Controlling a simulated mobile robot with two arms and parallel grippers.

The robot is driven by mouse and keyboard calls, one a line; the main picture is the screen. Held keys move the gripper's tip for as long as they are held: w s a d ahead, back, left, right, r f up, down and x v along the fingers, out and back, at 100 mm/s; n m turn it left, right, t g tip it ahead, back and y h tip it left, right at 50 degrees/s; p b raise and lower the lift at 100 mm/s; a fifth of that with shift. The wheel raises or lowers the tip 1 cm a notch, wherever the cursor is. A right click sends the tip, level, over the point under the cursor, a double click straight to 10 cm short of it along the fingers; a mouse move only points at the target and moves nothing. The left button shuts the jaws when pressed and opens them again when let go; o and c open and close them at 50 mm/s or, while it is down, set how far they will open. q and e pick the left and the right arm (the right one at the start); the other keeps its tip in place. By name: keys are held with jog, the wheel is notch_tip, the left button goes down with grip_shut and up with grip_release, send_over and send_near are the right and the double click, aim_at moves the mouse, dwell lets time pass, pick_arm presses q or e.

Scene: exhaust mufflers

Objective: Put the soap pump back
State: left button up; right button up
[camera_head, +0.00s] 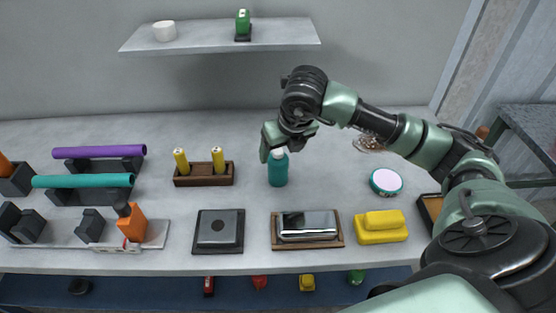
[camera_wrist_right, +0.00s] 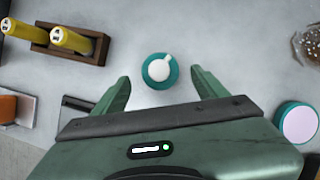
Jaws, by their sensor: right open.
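The soap pump (camera_head: 278,170) is a teal bottle with a white pump top, standing upright on the grey table near its middle. In the right wrist view the soap pump (camera_wrist_right: 160,70) is seen from above, just beyond and between the fingertips. My right gripper (camera_head: 274,143) is right at the bottle's top in the head view and partly hides it. In the right wrist view my right gripper (camera_wrist_right: 160,80) is open, with a gap on each side of the bottle. My left gripper does not show.
A wooden holder with yellow cylinders (camera_head: 204,175) stands left of the bottle. A round teal-rimmed container (camera_head: 386,181) is to the right. A silver block on a wooden tray (camera_head: 307,228) and yellow blocks (camera_head: 381,227) lie in front. A shelf (camera_head: 280,36) hangs behind.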

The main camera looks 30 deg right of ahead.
jog(key=v, duration=0.4)
dwell(0.5)
